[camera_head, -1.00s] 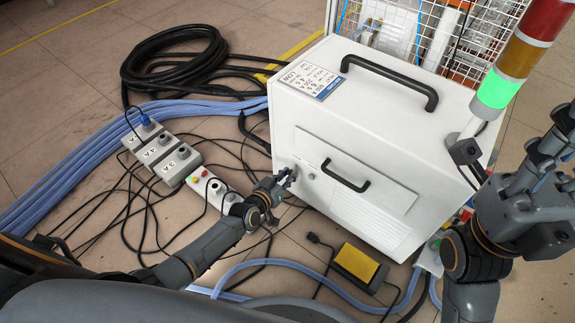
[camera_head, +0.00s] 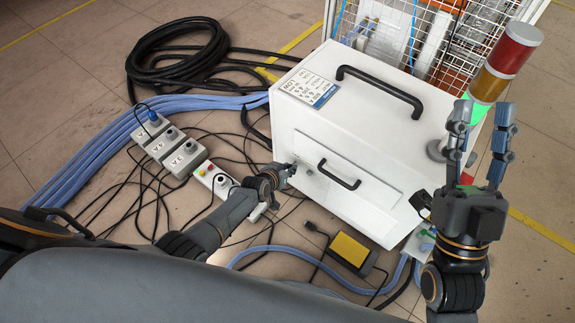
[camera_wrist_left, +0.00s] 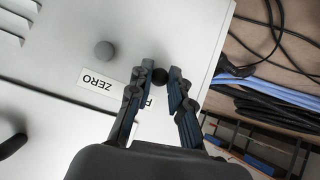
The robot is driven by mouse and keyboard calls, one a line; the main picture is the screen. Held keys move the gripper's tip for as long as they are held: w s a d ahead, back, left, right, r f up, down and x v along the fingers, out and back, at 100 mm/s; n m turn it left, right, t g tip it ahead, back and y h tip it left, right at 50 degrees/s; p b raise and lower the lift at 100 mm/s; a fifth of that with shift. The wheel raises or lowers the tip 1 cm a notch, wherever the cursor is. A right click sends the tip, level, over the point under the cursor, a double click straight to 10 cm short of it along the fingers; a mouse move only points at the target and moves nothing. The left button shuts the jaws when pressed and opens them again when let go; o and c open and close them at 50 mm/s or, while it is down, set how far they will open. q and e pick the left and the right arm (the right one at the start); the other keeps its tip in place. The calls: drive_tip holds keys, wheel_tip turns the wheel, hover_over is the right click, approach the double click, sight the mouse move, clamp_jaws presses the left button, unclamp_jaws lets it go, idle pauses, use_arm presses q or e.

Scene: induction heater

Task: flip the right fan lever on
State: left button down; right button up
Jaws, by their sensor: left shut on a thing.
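The white heater cabinet (camera_head: 345,140) stands on the floor. My left gripper (camera_head: 289,171) is at the left end of its front panel. In the left wrist view, my left gripper (camera_wrist_left: 160,76) is shut on a small dark knob (camera_wrist_left: 160,75) between its fingertips. A label (camera_wrist_left: 148,103) starting with what looks like F is mostly hidden behind the fingers, so I cannot confirm that the knob is the fan lever. A grey round knob (camera_wrist_left: 104,50) sits beside a ZERO label (camera_wrist_left: 98,83). My right gripper (camera_head: 482,118) is raised, open and empty, its fingers upward.
A black handle (camera_head: 340,176) is on the front panel and another (camera_head: 380,85) on top. A signal tower (camera_head: 500,65) with its green light lit is behind my right gripper. Switch boxes (camera_head: 170,145), a yellow pedal (camera_head: 350,250) and hoses (camera_head: 85,165) lie on the floor.

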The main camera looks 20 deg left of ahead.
use_arm(q)
drive_tip(key=g+p, duration=0.1)
drive_tip(key=p, duration=0.1)
drive_tip(key=r+g+p, duration=0.1)
drive_tip(key=p, duration=0.1)
drive_tip(key=shift+w+d+y, duration=0.1)
drive_tip(key=shift+w+y, duration=0.15)
drive_tip(key=shift+y, duration=0.15)
drive_tip(key=shift+g, duration=0.3)
use_arm(e)
drive_tip(key=w+d+f+g+h, duration=0.1)
drive_tip(key=f+g+h, duration=0.1)
drive_tip(key=f+g, duration=0.4)
drive_tip(key=w+d+f+g+h, duration=0.1)
drive_tip(key=f+g, duration=0.5)
drive_tip(key=f, duration=0.7)
drive_tip(key=shift+w+g+h, duration=0.4)
drive_tip(key=shift+w+h, duration=0.15)
drive_tip(key=shift+h, duration=0.25)
use_arm(q)
drive_tip(key=c, duration=1.2)
unclamp_jaws()
drive_tip(key=v, duration=1.2)
